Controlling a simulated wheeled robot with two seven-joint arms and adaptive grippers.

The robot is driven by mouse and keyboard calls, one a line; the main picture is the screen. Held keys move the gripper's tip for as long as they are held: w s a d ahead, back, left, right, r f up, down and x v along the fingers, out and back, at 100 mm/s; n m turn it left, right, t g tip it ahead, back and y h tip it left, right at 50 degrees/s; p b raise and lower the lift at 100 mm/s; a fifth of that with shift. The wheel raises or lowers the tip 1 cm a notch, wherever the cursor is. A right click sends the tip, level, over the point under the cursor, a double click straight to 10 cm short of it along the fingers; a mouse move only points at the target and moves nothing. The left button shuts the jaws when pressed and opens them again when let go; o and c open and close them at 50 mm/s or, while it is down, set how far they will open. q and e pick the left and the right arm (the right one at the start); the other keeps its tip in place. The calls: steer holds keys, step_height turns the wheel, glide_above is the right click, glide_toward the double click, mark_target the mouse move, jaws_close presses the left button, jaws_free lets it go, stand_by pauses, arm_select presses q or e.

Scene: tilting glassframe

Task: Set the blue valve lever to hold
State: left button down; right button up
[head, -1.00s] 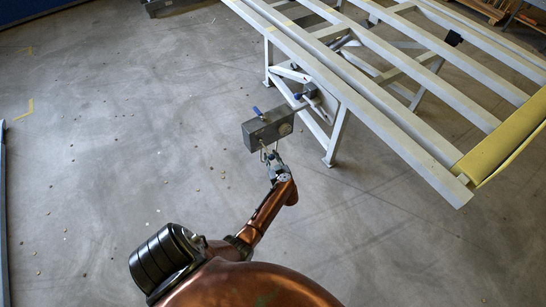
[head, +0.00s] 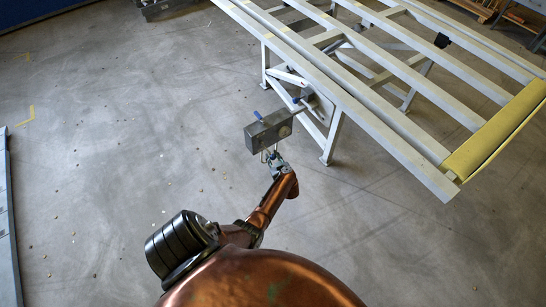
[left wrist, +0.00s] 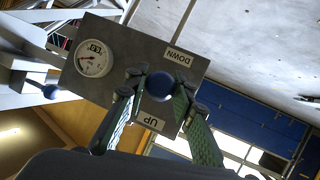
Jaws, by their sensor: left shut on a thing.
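The grey valve box (head: 268,132) stands beside a leg of the tilting frame in the head view. In the left wrist view the box (left wrist: 118,62) shows a round gauge (left wrist: 93,58), a DOWN label (left wrist: 179,56) and an UP label (left wrist: 149,121). The blue ball knob of the valve lever (left wrist: 159,86) lies between the two labels. My left gripper (left wrist: 155,92) has its green-padded fingers on either side of the knob and is shut on it. In the head view my left gripper (head: 271,157) is at the near side of the box. My right gripper is out of view.
The pale slatted frame (head: 395,125) with a yellow padded end (head: 497,132) reaches over the floor at the right.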

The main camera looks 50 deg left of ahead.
arm_select(q)
steer(key=shift+r, duration=0.35)
stand_by(0.3)
steer(key=c, duration=1.6)
jaws_free()
steer(key=shift+s+d+r, duration=0.1)
steer(key=shift+s+d, duration=0.05)
steer(key=shift+d, duration=0.3)
steer(key=v, duration=1.1)
steer(key=shift+r, duration=0.15)
